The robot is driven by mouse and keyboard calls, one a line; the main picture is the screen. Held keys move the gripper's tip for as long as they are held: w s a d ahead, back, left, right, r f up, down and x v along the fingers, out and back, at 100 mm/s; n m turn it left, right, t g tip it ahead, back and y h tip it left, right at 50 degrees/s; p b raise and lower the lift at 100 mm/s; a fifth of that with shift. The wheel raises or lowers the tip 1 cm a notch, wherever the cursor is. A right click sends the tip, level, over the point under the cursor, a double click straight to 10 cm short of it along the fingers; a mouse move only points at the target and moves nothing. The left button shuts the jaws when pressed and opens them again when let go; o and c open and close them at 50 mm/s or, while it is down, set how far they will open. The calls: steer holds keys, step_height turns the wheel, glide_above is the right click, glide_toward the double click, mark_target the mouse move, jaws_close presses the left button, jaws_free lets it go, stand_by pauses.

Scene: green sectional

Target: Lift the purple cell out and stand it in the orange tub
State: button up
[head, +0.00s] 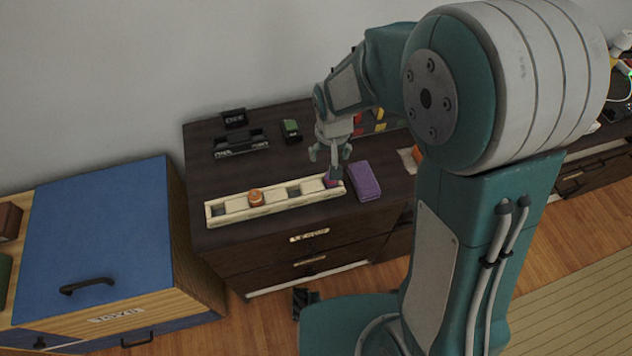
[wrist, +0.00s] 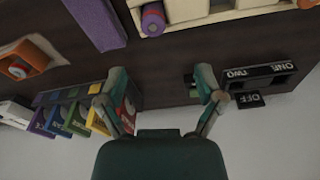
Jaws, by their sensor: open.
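The purple cell (head: 330,179) stands in the right end slot of a long cream rack (head: 230,213). In the wrist view the purple cell (wrist: 153,21) shows a pinkish-red end and sits at the top edge. My gripper (head: 330,156) is open and empty, close to the purple cell in the head view.
An orange cell (head: 256,197) stands in the same rack. A purple box (head: 364,181) lies right beside the rack's end. Several colored cards or books (wrist: 75,119) stand near the wall. A black labelled holder (head: 241,143) and a green item (head: 291,129) lie behind the rack.

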steer(key=f, duration=0.1)
steer(key=d+f, duration=0.1)
steer(key=f, duration=0.1)
steer(key=d+f, duration=0.1)
steer(key=shift+w+d+f, duration=0.15)
steer(key=shift+w+f, duration=0.1)
steer(key=shift+f, duration=0.15)
steer(key=shift+a+f, duration=0.25)
steer(key=shift+f, duration=0.05)
steer(key=f, duration=0.1)
steer(key=a+f, duration=0.1)
steer(key=f, duration=0.2)
steer(key=shift+w+a+f, duration=0.1)
steer(key=shift+a+f, duration=0.2)
steer(key=shift+a, duration=0.1)
steer(key=shift+d+f, duration=0.25)
steer(key=shift+d, duration=0.05)
steer(key=shift+w+d, duration=0.1)
steer(key=shift+d, duration=0.35)
steer(key=shift+a+f, duration=0.1)
steer(key=shift+a, duration=0.3)
jaws_close()
